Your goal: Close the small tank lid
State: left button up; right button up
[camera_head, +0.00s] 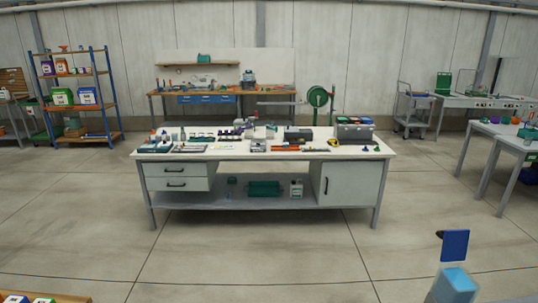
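A small tank (433,297) stands at the lower right edge of the view, cut off by the bottom of the picture. Its top shows light blue. A dark blue square lid (455,245) stands upright above the back of the tank, so the lid looks open. A small dark knob sticks out from the lid's left side. The hinge is too small to make out. Neither of my grippers is in view.
A grey workbench (246,203) with tools and parts on its top stands mid-room. A wooden edge (70,298) with small boxes shows at lower left. Grey tables (500,130) stand at right. Between the workbench and the tank, the concrete floor (250,265) is clear.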

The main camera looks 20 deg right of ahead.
aim_at(455, 241)
jog(key=i+z, duration=0.75)
jog(key=i, duration=0.15)
jog(key=i+j+z, duration=0.45)
jog(key=i+z, duration=0.3)
jog(key=i+j+z, duration=0.15)
jog(key=z, duration=0.3)
jog(key=i+j+z, duration=0.2)
jog(key=z, duration=0.2)
jog(key=i+j+z, duration=0.15)
jog(key=z, duration=0.3)
jog(key=i+j+z, duration=0.1)
jog(key=j+z, duration=0.55)
jog(key=z, duration=0.2)
jog(key=i+j, duration=0.05)
